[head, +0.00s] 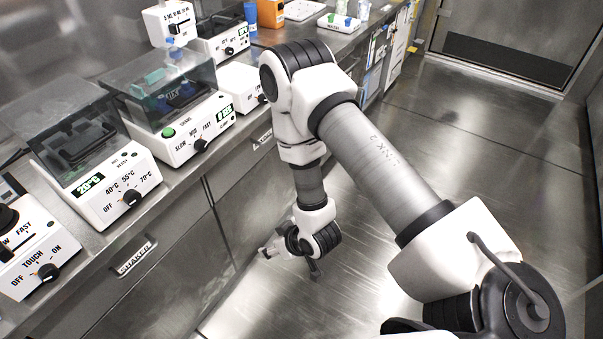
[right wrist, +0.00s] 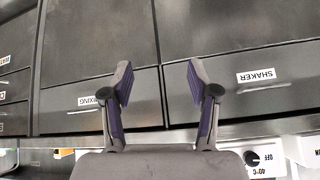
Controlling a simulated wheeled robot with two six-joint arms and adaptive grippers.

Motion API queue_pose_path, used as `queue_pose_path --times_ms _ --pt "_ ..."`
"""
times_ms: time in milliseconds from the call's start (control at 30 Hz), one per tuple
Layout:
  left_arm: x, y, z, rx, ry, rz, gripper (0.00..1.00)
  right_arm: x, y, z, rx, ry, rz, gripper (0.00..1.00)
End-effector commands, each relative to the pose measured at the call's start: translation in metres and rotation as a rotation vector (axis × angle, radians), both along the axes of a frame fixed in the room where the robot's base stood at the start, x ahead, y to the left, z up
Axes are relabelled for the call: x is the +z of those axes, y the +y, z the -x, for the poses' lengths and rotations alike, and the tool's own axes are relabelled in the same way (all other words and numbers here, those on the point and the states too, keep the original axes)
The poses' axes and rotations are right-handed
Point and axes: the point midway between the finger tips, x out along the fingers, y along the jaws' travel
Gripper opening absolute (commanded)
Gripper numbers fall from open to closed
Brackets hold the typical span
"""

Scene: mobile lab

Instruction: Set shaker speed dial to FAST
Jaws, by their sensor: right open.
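The shaker (head: 178,148) is a white box on the counter in the head view, with a clear lid over tubes, a green button and a green display. Its black speed dial (head: 200,145) sits on the front panel below SLOW, MED and FAST; its pointer is too small to read. My right gripper (head: 268,250) hangs low in front of the cabinets, below the counter and well away from the dial. In the right wrist view, the right gripper (right wrist: 157,78) is open and empty, facing the drawer fronts. My left gripper is not in view.
A heater box (head: 110,190) with a temperature dial stands left of the shaker. A touch mixer (head: 35,265) is at far left. More devices stand behind the shaker. The SHAKER-labelled drawer front (head: 135,257) lies below the counter. The floor (head: 450,150) at right is clear.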

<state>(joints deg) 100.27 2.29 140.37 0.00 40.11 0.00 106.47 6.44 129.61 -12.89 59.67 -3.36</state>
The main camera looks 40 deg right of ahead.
Motion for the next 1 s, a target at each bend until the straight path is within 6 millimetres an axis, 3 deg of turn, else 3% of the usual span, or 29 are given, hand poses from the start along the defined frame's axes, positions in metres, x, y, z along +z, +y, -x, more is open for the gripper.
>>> queue_pose_path --times_ms 200,400,867,1000 --pt "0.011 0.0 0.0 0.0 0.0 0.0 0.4 -0.011 -0.003 0.05 -0.036 0.173 0.025 0.6" --pt "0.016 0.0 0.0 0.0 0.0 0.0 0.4 -0.017 -0.006 0.087 -0.063 0.296 0.043 0.6" --pt "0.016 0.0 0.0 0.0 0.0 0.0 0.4 -0.021 -0.007 0.104 -0.077 0.354 0.053 0.6" --pt "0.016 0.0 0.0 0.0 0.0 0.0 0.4 -0.027 -0.011 0.162 -0.116 0.534 0.085 0.6"
